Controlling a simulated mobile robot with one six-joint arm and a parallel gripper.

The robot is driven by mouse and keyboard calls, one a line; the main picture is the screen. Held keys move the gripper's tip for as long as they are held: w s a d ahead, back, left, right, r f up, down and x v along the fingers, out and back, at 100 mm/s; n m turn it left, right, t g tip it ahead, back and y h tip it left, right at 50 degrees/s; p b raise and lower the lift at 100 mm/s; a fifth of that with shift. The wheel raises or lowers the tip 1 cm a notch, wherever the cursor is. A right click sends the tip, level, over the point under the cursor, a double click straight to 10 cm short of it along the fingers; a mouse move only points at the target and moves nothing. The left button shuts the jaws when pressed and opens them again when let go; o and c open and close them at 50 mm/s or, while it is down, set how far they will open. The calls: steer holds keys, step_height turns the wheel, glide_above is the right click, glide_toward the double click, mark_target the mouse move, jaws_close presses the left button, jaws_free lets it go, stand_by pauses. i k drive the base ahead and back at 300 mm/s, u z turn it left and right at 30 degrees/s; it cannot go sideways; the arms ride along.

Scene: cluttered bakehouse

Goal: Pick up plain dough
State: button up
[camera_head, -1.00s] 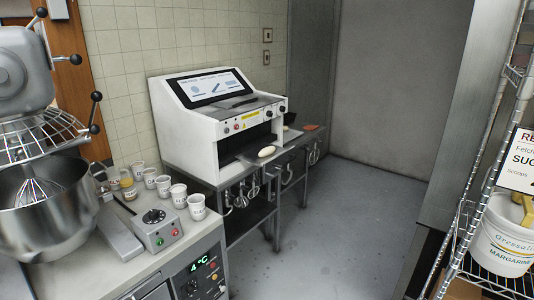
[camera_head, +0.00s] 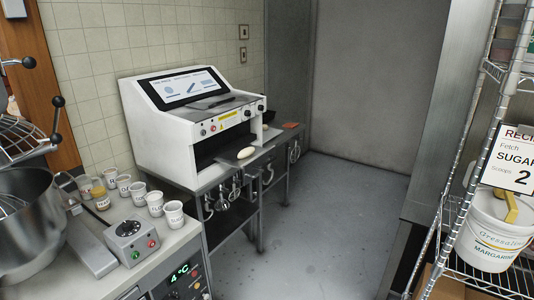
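A pale, smooth, oval piece of dough (camera_head: 246,153) lies on the front outfeed ledge of a white machine (camera_head: 190,118) with a tilted screen. It appears plain, with no visible topping. The machine stands on a dark metal table against the tiled wall, left of the middle of the view. My gripper is not in view, so its state and its distance from the dough are hidden.
A counter (camera_head: 185,245) at the lower left holds several white cups, a small control box (camera_head: 131,240) and a mixer bowl (camera_head: 25,238). A wire shelf with a margarine tub (camera_head: 490,238) stands at the right. Grey floor (camera_head: 325,225) between them is clear.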

mark_target(246, 152)
steer(key=z, duration=0.15)
steer(key=i, duration=1.05)
steer(key=z, duration=0.55)
steer(key=k, duration=0.2)
steer(key=u, duration=3.2)
